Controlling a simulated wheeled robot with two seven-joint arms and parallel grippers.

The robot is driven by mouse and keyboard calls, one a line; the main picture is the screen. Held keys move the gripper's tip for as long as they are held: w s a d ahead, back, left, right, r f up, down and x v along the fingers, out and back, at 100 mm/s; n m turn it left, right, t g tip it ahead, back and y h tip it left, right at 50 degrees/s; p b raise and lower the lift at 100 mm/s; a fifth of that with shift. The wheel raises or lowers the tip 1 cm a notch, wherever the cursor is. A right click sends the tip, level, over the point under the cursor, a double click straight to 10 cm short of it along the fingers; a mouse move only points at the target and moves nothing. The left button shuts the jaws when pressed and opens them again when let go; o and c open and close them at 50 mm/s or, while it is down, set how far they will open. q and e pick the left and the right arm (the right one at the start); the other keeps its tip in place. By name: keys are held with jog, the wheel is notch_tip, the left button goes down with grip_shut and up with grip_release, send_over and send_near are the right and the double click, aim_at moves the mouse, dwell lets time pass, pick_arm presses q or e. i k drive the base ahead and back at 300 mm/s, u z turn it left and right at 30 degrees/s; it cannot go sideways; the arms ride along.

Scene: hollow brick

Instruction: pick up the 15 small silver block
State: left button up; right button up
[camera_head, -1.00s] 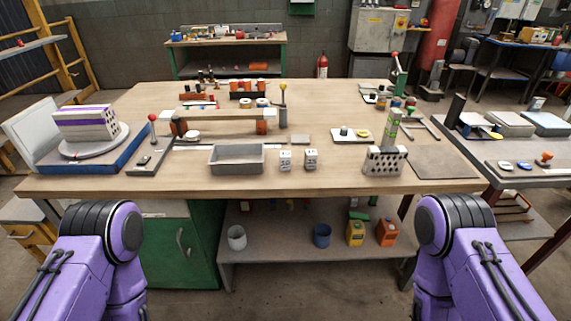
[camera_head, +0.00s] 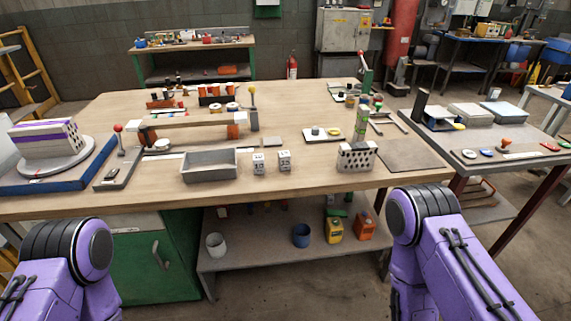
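Two small silver-grey blocks with dark markings stand side by side on the wooden workbench (camera_head: 330,185), near its front edge. The left block (camera_head: 259,163) stands just right of a grey tray, and the right block (camera_head: 285,160) is a short gap further right. The printed numbers are too small to read surely, so I cannot tell which is the 15. Only purple links of my two arms show, at the lower left and lower right, in front of the bench. Neither gripper is in view.
The grey open tray (camera_head: 209,164) is left of the blocks. A perforated block (camera_head: 357,156) stands to their right, and a white plate (camera_head: 322,134) lies behind them. A turntable (camera_head: 56,157) is at far left. The bench front before the blocks is clear.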

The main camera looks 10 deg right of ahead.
aim_at(284, 156)
jog(key=u, duration=1.25)
jog(key=i, duration=0.95)
jog(key=z, duration=2)
